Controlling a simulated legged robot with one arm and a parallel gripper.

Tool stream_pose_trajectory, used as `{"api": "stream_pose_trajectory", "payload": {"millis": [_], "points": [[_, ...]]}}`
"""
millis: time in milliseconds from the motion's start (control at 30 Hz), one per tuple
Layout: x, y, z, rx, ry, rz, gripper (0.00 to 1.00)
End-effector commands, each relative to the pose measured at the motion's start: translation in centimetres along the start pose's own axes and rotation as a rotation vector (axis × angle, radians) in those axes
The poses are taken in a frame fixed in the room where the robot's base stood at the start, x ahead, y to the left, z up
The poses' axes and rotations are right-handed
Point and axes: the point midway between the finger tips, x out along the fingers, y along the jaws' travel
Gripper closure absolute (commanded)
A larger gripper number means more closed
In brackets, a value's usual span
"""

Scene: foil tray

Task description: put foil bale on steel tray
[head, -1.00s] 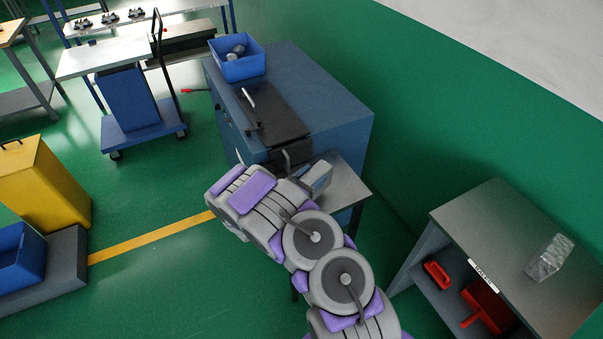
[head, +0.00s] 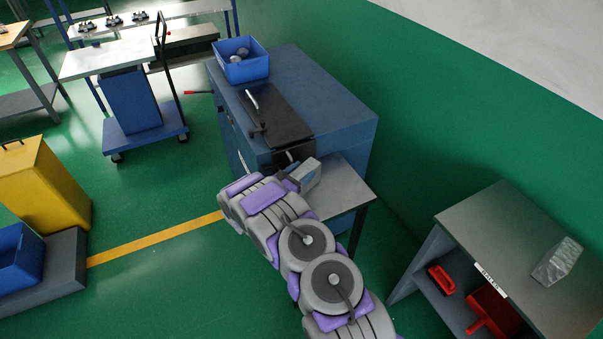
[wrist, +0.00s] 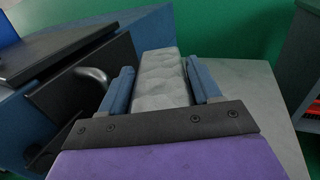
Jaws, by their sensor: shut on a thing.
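My gripper (wrist: 160,74) has blue fingers on both sides of a grey, crinkled foil bale (wrist: 160,88) and is shut on it. In the head view my gripper (head: 302,178) is at the front of the blue machine, by the near end of its black lid. I cannot tell for sure whether this is the steel tray.
The blue machine (head: 345,105) carries a black lid (head: 275,115) and a blue bin (head: 242,68). A grey bench (head: 490,228) at right bears a second foil block (head: 557,262), with red tools below. A yellow container (head: 42,188) stands at left. Green floor is open between.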

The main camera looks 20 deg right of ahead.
Motion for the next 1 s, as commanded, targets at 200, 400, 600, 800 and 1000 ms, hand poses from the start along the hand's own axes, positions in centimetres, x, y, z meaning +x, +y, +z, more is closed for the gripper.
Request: {"api": "stream_pose_trajectory", "payload": {"millis": [200,400,600,800,1000], "points": [[0.1,0.0,0.0,0.001,-0.001,0.001,0.79],[0.2,0.0,-0.1,0.002,0.001,0.000,0.23],[0.1,0.0,-0.1,0.001,-0.001,0.001,0.12],[0.1,0.0,0.2,0.001,0.000,0.001,0.12],[-2.3,0.2,0.2,-0.001,0.000,0.006,0.12]]}}
